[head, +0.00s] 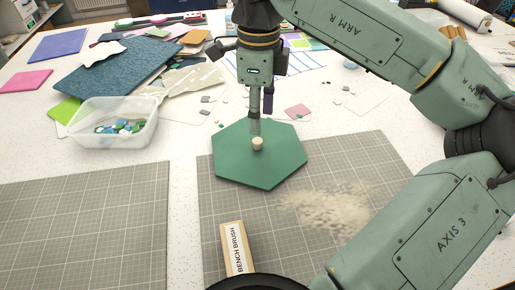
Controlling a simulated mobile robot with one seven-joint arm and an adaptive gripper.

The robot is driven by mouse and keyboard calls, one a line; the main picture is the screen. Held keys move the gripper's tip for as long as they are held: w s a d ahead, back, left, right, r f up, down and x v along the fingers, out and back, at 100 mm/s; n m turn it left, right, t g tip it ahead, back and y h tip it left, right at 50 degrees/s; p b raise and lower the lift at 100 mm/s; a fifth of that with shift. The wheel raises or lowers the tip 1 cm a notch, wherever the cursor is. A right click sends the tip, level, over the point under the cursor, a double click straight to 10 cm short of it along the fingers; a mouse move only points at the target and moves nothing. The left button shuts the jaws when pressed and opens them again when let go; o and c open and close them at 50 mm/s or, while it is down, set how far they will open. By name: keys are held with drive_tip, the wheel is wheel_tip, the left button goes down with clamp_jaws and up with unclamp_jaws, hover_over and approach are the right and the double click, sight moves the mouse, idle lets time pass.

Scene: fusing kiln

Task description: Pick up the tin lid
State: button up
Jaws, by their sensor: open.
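The tin lid appears to be the green hexagonal plate (283,172) with a small cream knob (257,144) at its middle. It lies at the centre of the head view, over the back edge of a grey cutting mat. My gripper (257,122) points down from above, just behind and above the knob. It is open and I see nothing held in it. The fingers partly overlap one another in this view, so the exact gap to the knob is hard to judge.
A clear plastic tub (113,137) with glass pieces stands at the left. A block labelled "BENCH BRUSH" (236,249) lies in front of the lid. Pale powder (325,207) is spread on the right-hand mat. The left mat (85,225) is clear. Coloured sheets and small shards lie behind.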

sight(257, 140)
drive_tip(key=f+b, duration=0.1)
drive_tip(key=f, duration=0.1)
drive_tip(key=f+b, duration=0.1)
drive_tip(key=f, duration=0.2)
drive_tip(key=f+b, duration=0.1)
drive_tip(key=f, duration=0.1)
drive_tip(key=shift+w+a+f+b, duration=0.1)
drive_tip(key=shift+w+f+b, duration=0.2)
drive_tip(key=shift+f, duration=0.05)
drive_tip(key=shift+r, duration=0.1)
clamp_jaws()
